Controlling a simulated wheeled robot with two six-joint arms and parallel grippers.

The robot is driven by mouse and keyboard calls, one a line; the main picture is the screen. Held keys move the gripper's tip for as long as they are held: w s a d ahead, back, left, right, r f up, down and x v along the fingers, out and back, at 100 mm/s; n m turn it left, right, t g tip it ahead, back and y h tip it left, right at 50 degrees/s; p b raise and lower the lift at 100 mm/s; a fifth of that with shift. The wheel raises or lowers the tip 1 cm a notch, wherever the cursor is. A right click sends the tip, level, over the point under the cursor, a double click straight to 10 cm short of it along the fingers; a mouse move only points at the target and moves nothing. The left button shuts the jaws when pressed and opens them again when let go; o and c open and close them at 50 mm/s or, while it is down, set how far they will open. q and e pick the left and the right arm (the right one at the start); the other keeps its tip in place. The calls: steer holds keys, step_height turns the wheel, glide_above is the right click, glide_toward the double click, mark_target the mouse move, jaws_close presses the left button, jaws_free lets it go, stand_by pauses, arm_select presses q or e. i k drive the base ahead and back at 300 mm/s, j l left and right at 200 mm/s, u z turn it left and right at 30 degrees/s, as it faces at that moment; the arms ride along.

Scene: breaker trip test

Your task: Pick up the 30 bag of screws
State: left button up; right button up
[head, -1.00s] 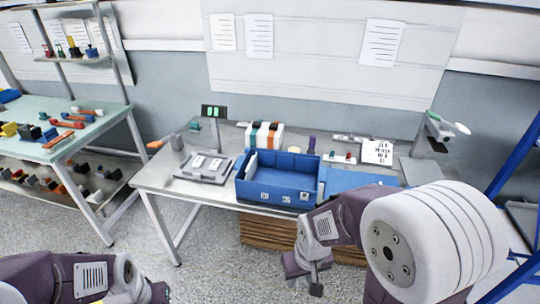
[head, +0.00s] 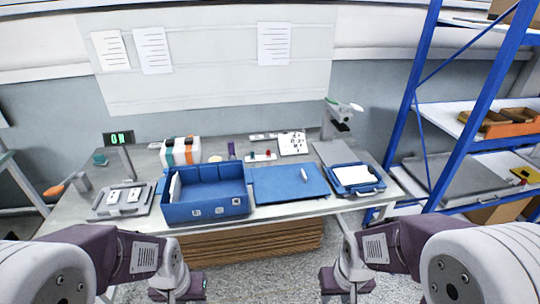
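I cannot make out a bag of screws marked 30. An open blue bin (head: 207,210) with small labels on its front stands on the workbench. A blue mat (head: 275,188) lies to its right, with a small white item (head: 304,174) on it. A blue tray (head: 357,178) with pale contents lies right of the mat. My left gripper (head: 178,286) hangs low in front of the bench, below the bin. My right gripper (head: 346,282) hangs low in front of the bench, below the tray. Both are away from the objects; their finger gaps are unclear.
A grey device (head: 124,199) sits left of the bin. A striped box (head: 181,151) and a white card (head: 292,143) stand at the back. A blue-framed shelf rack (head: 408,115) stands right of the bench. Brown slats (head: 245,243) are under the bench.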

mark_target(114, 197)
steer(key=u, duration=1.35)
steer(key=i+j+z, duration=0.15)
steer(key=i+j, duration=0.15)
steer(key=i+j+z, duration=0.15)
steer(key=i+j, duration=0.15)
steer(key=j, duration=0.25)
steer(key=i+j+z, duration=0.15)
steer(key=j, duration=0.3)
steer(key=i+j+z, duration=0.15)
steer(key=i+j, duration=0.2)
steer(key=j, duration=0.15)
steer(key=i+j+z, duration=0.15)
steer(key=j, duration=0.4)
steer(key=i+j+z, duration=0.2)
steer(key=j, duration=0.35)
steer(key=i+j+z, duration=0.15)
steer(key=j, duration=0.4)
steer(key=i+j+z, duration=0.15)
steer(key=j, duration=0.45)
